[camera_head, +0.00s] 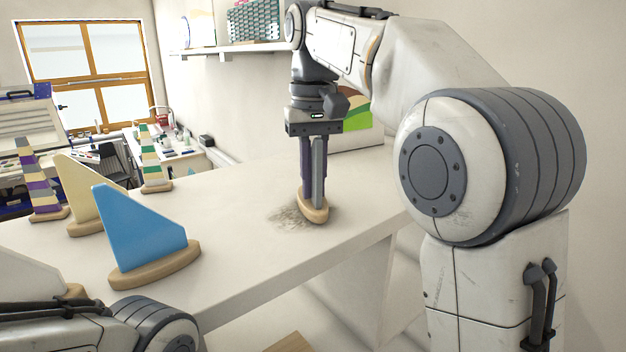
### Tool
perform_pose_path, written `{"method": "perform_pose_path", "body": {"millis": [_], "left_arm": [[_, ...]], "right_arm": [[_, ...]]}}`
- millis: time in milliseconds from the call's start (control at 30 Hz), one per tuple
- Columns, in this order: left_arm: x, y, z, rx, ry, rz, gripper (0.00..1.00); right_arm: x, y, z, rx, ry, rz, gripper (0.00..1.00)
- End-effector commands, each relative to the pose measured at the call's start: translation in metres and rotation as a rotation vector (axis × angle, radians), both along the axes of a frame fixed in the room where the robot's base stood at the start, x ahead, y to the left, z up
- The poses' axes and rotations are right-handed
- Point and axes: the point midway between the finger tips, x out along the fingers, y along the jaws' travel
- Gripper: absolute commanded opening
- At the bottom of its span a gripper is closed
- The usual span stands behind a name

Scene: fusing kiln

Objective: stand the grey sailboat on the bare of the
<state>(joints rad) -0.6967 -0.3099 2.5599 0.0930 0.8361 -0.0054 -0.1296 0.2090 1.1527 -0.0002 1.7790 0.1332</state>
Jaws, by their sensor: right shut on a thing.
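My right gripper (313,192) points straight down and is shut on the grey sailboat, which is seen nearly edge-on between the fingers. Its wooden base (313,211) shows below the fingertips, upright, over the right edge of a rough brownish patch (287,214) on the white table (240,235). I cannot tell if the base touches the table. The fingers hide much of the sail. Part of my left arm shows at the lower left; its gripper is out of view.
A blue sailboat (138,232) stands at the front left with a cream sailboat (75,185) behind it. Two striped towers, one purple and grey (41,185) and one green and white (150,160), stand further back. A colourful picture (357,112) is behind my right gripper. The table's middle is clear.

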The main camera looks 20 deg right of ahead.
Motion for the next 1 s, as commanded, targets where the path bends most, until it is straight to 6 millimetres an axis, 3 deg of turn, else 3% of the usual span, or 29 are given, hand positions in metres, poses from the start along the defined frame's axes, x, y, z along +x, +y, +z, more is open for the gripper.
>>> {"method": "perform_pose_path", "body": {"millis": [1000], "left_arm": [[0.0000,0.0000,-0.0028,0.000,0.000,0.000,0.50]], "right_arm": [[0.0001,0.0001,-0.0098,0.000,0.002,0.000,0.00]]}}
